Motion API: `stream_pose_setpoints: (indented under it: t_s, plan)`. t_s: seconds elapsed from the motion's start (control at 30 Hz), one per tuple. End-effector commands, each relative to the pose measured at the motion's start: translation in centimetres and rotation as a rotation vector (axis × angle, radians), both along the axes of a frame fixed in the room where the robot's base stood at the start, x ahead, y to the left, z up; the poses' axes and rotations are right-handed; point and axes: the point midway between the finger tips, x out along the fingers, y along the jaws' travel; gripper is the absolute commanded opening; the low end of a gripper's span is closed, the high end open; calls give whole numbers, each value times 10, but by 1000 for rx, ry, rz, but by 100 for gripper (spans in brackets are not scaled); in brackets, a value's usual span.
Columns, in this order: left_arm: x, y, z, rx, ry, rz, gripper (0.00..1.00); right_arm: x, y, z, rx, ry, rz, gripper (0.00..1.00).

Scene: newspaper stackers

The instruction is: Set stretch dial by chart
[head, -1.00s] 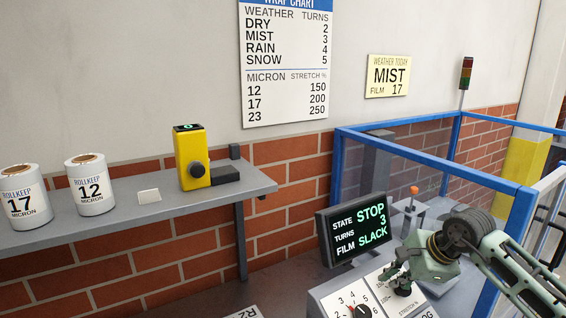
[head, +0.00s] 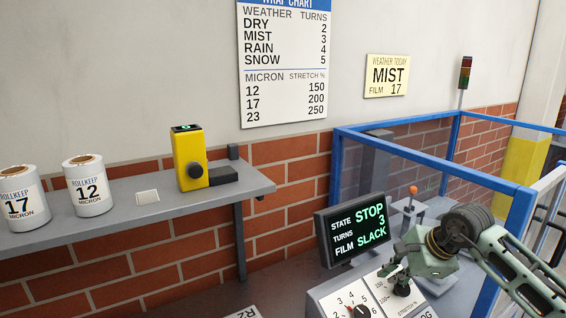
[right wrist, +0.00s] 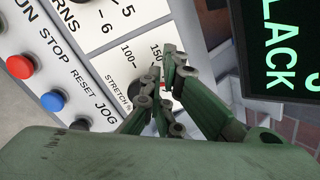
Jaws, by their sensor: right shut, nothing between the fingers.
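The wrap chart (head: 284,62) on the wall reads 12, 17, 23 micron for stretch 150, 200, 250 %. The yellow card (head: 387,76) reads MIST, film 17. The stretch dial is mostly hidden behind my right gripper (head: 395,277) on the sloped control panel (head: 325,296). In the right wrist view my right gripper (right wrist: 160,75) is shut and empty, its fingertips over the stretch scale (right wrist: 120,66) near the 100 and 150 marks. A dark knob edge (right wrist: 134,90) and a bit of red show behind the fingers; I cannot tell the setting. My left gripper is out of view.
The display (head: 356,229) reads STOP, turns 3, film slack. The turns dial (head: 361,311) sits left of the stretch dial. Red, blue (right wrist: 52,101) and black buttons line the panel. A shelf (head: 135,206) holds film rolls and a yellow device (head: 189,160). A blue-framed fence (head: 430,166) stands behind.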

Motion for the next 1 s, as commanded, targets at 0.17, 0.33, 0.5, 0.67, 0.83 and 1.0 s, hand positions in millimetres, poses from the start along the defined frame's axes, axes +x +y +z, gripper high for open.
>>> stream_pose_setpoints:
  t_s: [0.17,0.33,0.5,0.67,0.83,1.0]
  plan:
    - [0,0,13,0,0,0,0,-9,-6,23,0,-4,-1,0]
    - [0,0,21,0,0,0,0,-18,-11,40,0,-3,0,0]
    - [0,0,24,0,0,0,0,-23,-14,49,1,-2,1,0]
    - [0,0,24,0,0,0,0,-24,-14,49,2,-2,0,0]
    - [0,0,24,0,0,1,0,-24,-14,50,4,-1,-4,0]
    - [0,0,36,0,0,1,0,-22,-15,54,56,31,-106,0]
